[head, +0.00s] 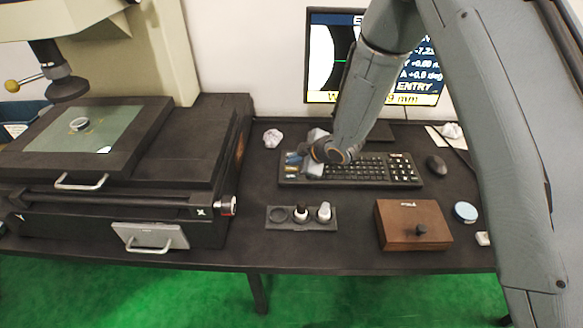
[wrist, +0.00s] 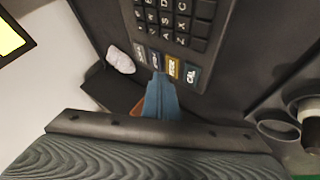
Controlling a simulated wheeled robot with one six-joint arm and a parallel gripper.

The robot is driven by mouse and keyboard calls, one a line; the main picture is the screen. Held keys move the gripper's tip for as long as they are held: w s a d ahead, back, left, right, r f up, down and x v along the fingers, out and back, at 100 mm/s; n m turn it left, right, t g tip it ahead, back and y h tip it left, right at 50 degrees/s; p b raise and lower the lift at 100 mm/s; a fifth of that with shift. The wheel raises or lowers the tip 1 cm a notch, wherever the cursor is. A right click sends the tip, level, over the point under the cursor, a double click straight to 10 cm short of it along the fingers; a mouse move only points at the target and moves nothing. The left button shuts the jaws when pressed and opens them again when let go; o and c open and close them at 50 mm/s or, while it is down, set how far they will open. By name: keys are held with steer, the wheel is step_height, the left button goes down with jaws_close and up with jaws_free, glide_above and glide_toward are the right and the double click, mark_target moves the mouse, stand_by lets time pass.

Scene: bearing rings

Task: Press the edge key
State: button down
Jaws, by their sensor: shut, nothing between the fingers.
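The black keyboard (head: 375,172) lies on the dark table and also fills the top of the wrist view (wrist: 170,15). Along its end in the wrist view is a row of coloured keys: a grey key (wrist: 140,53), a blue key (wrist: 155,60), a yellow key (wrist: 173,68) and a blue key marked CAL (wrist: 191,74). The other labels are too small to read surely, so I cannot tell which is the edge key. My gripper (wrist: 160,80) is shut and empty, its blue fingertips beside the blue and yellow keys. Contact cannot be told. In the head view my gripper (head: 293,159) is over the keyboard's left end.
A monitor (head: 322,55) stands behind the keyboard. A holder with round pieces (head: 274,224) and a brown box (head: 408,232) are in front. A mouse (head: 436,165) lies right. A large measuring machine (head: 195,150) stands left. Crumpled white paper (head: 272,138) lies near the back.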

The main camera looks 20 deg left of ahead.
mark_target(295, 170)
steer(key=shift+r+p, duration=1.75)
steer(key=shift+r, duration=0.75)
